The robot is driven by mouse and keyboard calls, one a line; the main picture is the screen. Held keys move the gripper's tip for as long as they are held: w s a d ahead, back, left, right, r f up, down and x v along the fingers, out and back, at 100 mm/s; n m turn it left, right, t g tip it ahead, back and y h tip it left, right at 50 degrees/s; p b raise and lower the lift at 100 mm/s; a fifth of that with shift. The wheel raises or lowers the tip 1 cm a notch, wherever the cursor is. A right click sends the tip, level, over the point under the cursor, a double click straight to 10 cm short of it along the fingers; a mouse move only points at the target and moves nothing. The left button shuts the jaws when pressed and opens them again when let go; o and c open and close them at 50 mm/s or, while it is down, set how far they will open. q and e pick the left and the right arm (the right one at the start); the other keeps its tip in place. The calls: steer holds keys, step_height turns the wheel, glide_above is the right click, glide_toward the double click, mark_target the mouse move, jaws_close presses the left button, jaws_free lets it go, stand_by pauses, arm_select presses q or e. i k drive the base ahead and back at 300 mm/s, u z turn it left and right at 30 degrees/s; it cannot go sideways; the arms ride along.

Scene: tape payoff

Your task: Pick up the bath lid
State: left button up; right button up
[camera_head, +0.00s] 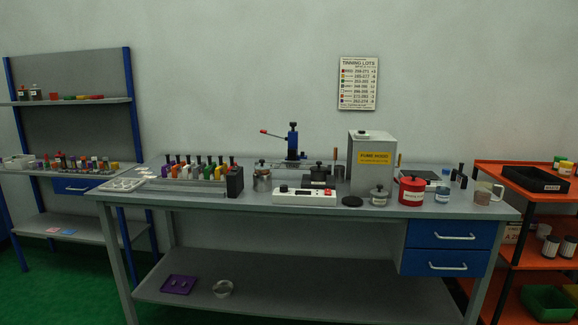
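No part labelled as the bath lid can be read at this size. A dark, block-like unit with a black knobbed top (318,172) stands at the middle of the grey workbench (215,202), behind a white control box (304,197); its top may be the bath lid. A flat black disc (352,202) lies on the bench to the right of the control box. Neither of my grippers is in view.
A red canister (411,191) and a mug (483,193) stand to the right. A tall grey box with a yellow label (371,160) and a blue press (292,143) stand behind. A rack of coloured items (192,173) is at left. Bare bench shows along the front edge.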

mark_target(261, 166)
steer(key=z, duration=0.45)
steer(key=i, duration=1.85)
steer(key=u, duration=1.05)
